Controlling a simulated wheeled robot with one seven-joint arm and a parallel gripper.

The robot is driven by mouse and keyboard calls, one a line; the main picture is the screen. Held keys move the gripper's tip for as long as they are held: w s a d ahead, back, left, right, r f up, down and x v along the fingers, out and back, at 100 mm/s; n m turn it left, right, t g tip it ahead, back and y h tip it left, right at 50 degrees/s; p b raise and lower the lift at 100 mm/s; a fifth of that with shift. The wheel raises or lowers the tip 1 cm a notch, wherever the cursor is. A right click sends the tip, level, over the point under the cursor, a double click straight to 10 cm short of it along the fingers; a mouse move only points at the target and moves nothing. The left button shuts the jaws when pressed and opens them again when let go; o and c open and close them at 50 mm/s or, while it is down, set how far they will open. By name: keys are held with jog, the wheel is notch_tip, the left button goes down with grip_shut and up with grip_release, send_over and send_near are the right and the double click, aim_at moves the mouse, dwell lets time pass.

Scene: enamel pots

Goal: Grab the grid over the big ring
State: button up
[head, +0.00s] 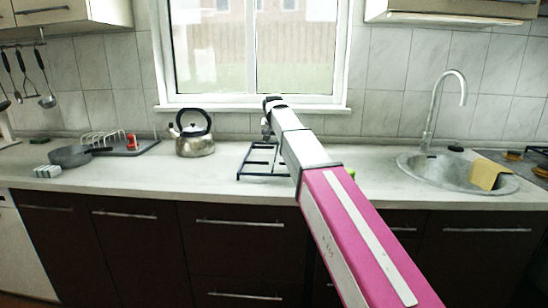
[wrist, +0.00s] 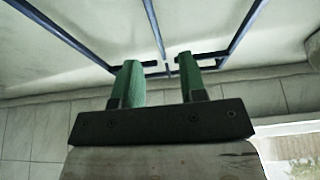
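A dark wire grid (head: 258,177) lies on the counter below the window, partly hidden by my arm in the head view. In the wrist view its dark blue bars (wrist: 243,27) cross the top of the picture. My gripper (wrist: 158,72) has two green fingers standing apart, with nothing seen held between them. The fingertips are close to the grid's near side, where short bars point inward; one bar runs toward the gap between them. I cannot tell whether the fingers touch the grid. The fingers are not clear in the head view.
A kettle (head: 195,138) stands left of the grid. Farther left are a pan (head: 70,157) and a dish rack (head: 108,143). A sink (head: 430,170) with a yellow cloth (head: 487,174) is at right. Part of a hob (head: 540,171) shows at the right edge. Counter between kettle and grid is clear.

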aim_at(276, 154)
jog(key=x, duration=0.9)
jog(key=shift+d, duration=0.25)
grip_shut()
dwell(1.1)
